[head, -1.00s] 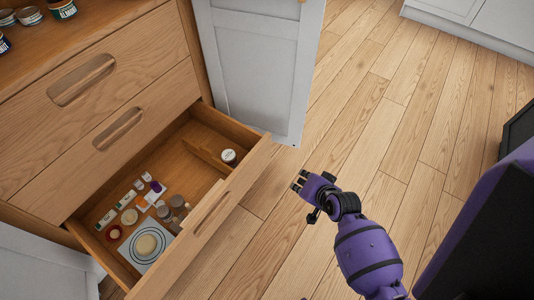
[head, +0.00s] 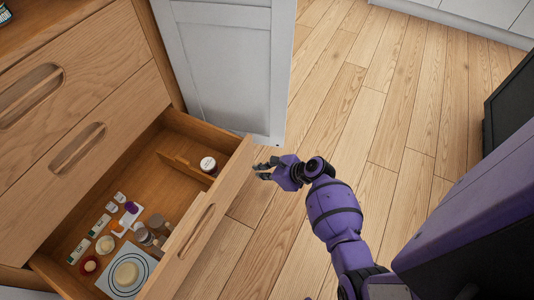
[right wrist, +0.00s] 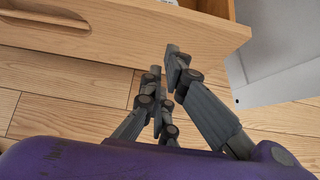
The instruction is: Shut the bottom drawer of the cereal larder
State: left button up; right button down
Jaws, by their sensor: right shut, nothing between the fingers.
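The bottom drawer (head: 226,190) of the wooden larder (head: 115,70) stands pulled out, with an oval slot in its front. Jars, small boxes and a round-patterned card lie inside it. My right gripper (head: 262,169) is shut and empty, just outside the drawer front near its far right end. In the right wrist view its fingers (right wrist: 172,62) lie over the lower part of the drawer front (right wrist: 150,30); I cannot tell whether they touch it. My left gripper is not in view.
The two drawers above, such as the one with the slot (head: 77,148), are shut. A white door panel (head: 230,60) stands open beyond the drawer. Wooden floor (head: 390,110) is clear to the right. A dark object (head: 510,110) stands at the right edge.

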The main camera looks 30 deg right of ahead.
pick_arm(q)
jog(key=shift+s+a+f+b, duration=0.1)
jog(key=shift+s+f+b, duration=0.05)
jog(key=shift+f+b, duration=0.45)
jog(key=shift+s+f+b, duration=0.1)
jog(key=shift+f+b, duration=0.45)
pick_arm(e)
jog(key=w+a+f, duration=0.3)
jog(key=w+a, duration=0.1)
jog(key=w, duration=0.2)
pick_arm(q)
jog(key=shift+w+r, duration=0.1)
pick_arm(e)
jog(key=shift+w+a, duration=0.15)
jog(key=shift+a, duration=0.05)
